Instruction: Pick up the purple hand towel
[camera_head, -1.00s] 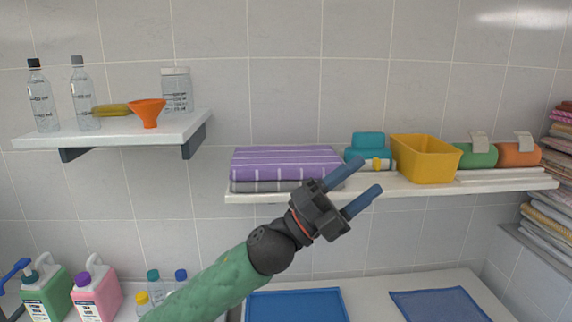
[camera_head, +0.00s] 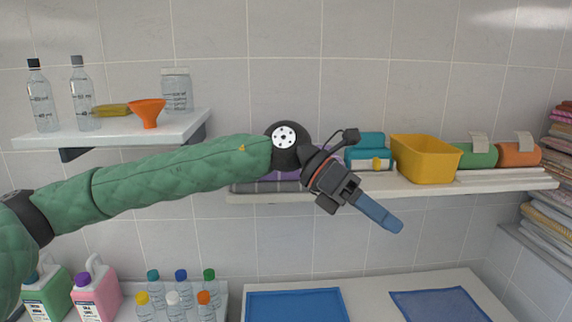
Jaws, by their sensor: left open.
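The purple hand towel (camera_head: 285,176) lies folded on the long white wall shelf, on top of a folded grey towel (camera_head: 262,187). My left arm crosses in front of it, so only a small purple strip shows. My left gripper (camera_head: 391,223) is open and empty. It points down to the right, in front of the shelf and to the right of the towel, and its fingers overlap in this view. My right gripper is not in view.
An upper-left shelf (camera_head: 120,131) carries bottles and an orange funnel (camera_head: 147,112). Blue trays (camera_head: 297,306) lie below.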

